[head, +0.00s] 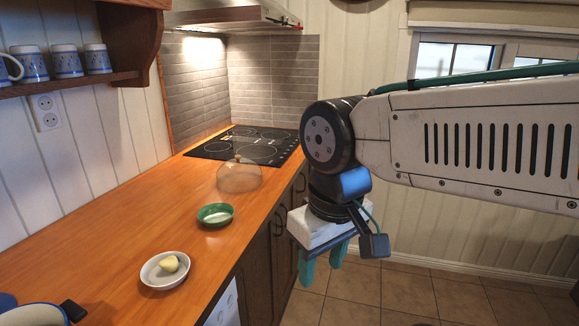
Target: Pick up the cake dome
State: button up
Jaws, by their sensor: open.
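The cake dome (239,178) is a clear glass dome with a small knob on top. It stands upright on the wooden counter, just in front of the cooktop. My gripper (322,270) points down over the floor, to the right of the counter's front edge and apart from the dome. Its two teal fingers are spread with nothing seen between them. My gripper is nearer to the camera than the dome.
A green bowl (215,214) stands on the counter in front of the dome. A white bowl (164,283) with a yellow piece in it is nearer. A black cooktop (247,145) lies behind. Mugs (66,63) stand on a wall shelf (70,87) at left.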

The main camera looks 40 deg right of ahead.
aim_at(238, 175)
jog(key=z, duration=1.2)
jog(key=i, duration=1.25)
